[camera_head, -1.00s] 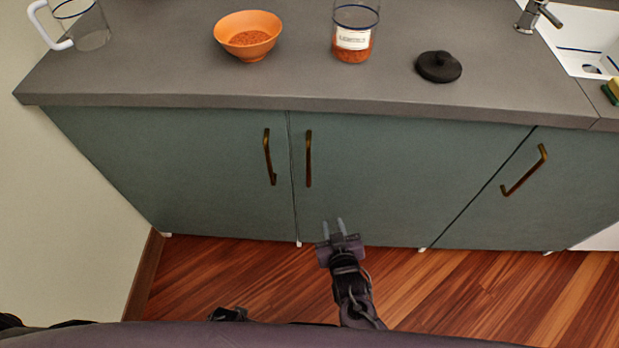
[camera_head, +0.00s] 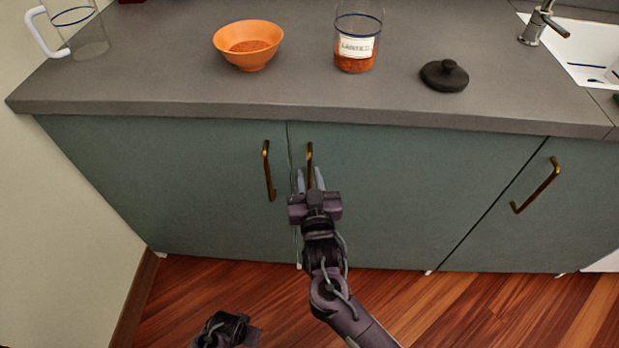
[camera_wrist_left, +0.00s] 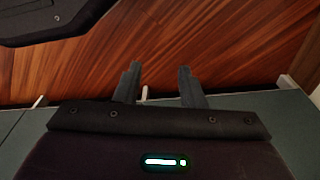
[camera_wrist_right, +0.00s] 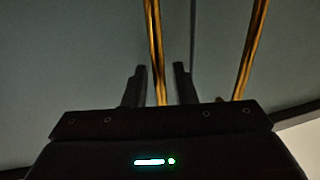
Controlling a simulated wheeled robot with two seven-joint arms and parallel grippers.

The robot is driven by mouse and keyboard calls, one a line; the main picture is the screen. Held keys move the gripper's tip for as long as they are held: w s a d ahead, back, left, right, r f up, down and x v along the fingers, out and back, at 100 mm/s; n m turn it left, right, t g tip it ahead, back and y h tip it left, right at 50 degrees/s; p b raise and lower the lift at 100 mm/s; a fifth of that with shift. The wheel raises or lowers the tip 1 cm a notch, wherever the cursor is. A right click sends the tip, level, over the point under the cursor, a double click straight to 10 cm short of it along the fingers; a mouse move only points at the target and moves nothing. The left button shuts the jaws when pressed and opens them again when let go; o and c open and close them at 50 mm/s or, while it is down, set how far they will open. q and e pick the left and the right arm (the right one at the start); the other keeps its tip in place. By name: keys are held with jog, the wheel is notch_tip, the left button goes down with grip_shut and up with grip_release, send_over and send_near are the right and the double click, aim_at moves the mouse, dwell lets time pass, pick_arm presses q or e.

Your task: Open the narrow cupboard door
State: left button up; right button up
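Closed grey-green cupboard doors stand under the counter: a left door (camera_head: 150,180), a middle door (camera_head: 420,190) and a right door (camera_head: 585,220). I cannot tell which is the narrow one. The left door's brass handle (camera_head: 267,170) and the middle door's brass handle (camera_head: 309,153) flank one seam. My right gripper (camera_head: 309,172) is open at the middle door's handle. In the right wrist view, that handle (camera_wrist_right: 154,40) runs between the open fingers (camera_wrist_right: 160,68), nearer the left finger. My left gripper (camera_head: 225,328) is low over the floor; its fingers (camera_wrist_left: 159,66) are apart and empty.
The grey counter (camera_head: 180,90) holds a glass mug (camera_head: 85,40), an orange bowl (camera_head: 248,48), a labelled jar (camera_head: 356,45) and a black lid (camera_head: 444,75). A sink (camera_head: 585,45) is at right, a wall (camera_head: 60,220) at left. The wooden floor (camera_head: 480,310) is clear.

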jog(key=shift+c, duration=0.3)
grip_shut()
jog(key=shift+s, duration=0.1)
